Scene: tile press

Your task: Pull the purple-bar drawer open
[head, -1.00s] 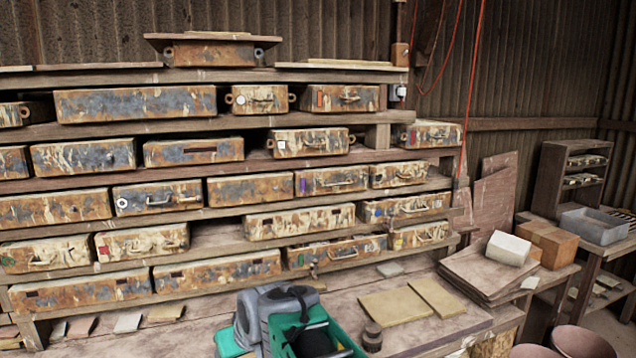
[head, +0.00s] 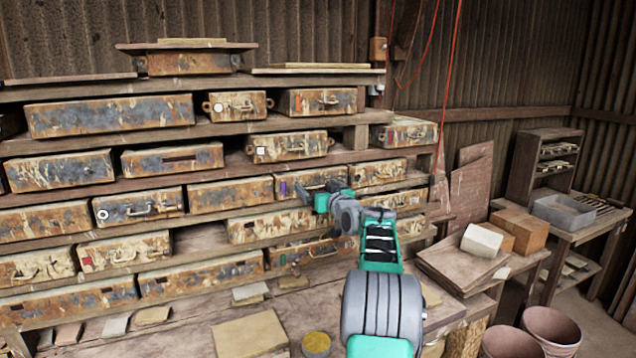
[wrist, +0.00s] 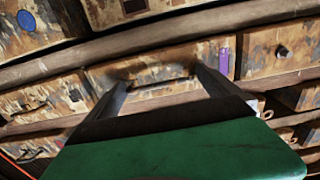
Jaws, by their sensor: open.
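The purple-bar drawer (head: 290,181) is a rusty, paint-flaked box on a middle shelf, its front about in line with its neighbours. Its small purple bar (head: 282,188) is at the left of its front in the head view. In the wrist view the drawer (wrist: 150,68) lies ahead, turned over, with the purple bar (wrist: 224,56) at the right. My gripper (head: 308,192) is open at the drawer front. In the wrist view its two fingers (wrist: 160,82) stand either side of the handle (wrist: 152,90). I cannot tell whether they touch it. My arm partly hides the drawer's right end.
Similar rusty drawers, such as a white-ring drawer (head: 138,208), crowd the shelves around it. The bench below holds a tan tile (head: 250,333) and a round yellow-topped pot (head: 316,343). A red cord (head: 447,90) hangs to the right.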

